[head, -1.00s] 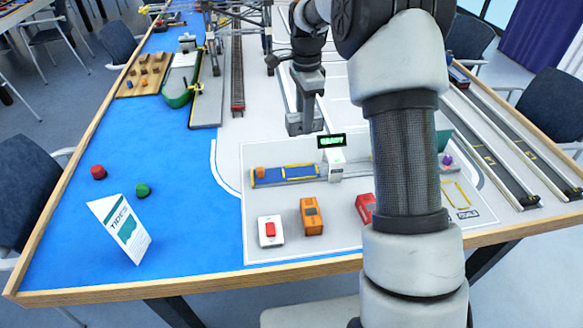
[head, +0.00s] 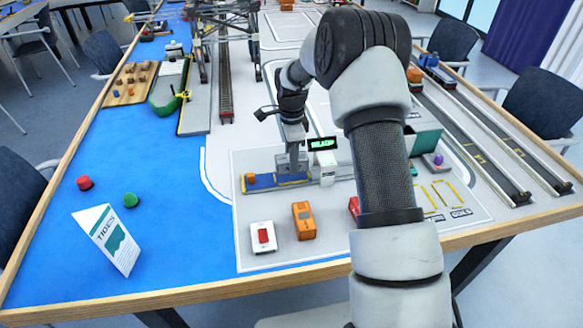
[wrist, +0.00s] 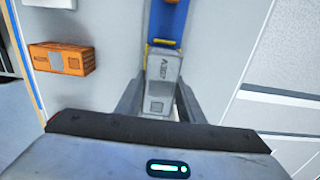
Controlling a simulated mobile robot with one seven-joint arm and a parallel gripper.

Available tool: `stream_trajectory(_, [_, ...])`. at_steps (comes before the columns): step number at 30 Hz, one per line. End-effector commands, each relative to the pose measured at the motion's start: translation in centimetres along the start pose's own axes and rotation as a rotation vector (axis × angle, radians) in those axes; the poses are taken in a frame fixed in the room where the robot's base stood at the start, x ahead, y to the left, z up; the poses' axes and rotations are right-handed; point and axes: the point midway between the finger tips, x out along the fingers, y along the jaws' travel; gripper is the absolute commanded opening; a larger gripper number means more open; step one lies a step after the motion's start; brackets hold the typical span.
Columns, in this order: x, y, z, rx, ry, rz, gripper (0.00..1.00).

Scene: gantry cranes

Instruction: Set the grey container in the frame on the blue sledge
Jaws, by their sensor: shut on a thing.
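My gripper (wrist: 160,105) is shut on the grey container (wrist: 163,75), a grey block with dark markings, with a finger along each side. In the head view my gripper (head: 292,165) is over the right part of the blue sledge (head: 264,184), where the yellow frame is. In the wrist view the blue sledge (wrist: 166,22) runs away beyond the container, and a yellow frame line (wrist: 163,42) shows at the container's far end. I cannot tell whether the container touches the sledge. My fingers hide part of the frame.
A small orange block (head: 251,178) is on the sledge's left end. A white post (head: 327,172) with a green-lit display (head: 322,144) stands close right of my gripper. An orange box (head: 304,221) and a white box with a red button (head: 263,237) stand in front.

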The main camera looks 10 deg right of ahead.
Motion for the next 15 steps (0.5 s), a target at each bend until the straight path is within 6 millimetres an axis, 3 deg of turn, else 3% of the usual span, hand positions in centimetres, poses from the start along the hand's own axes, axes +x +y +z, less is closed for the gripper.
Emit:
stream_trajectory(6, [3.1,0.1,0.1,-0.001,-0.001,0.002,0.10])
stream_trajectory(15, [3.3,0.0,0.0,-0.001,-0.001,0.000,0.10])
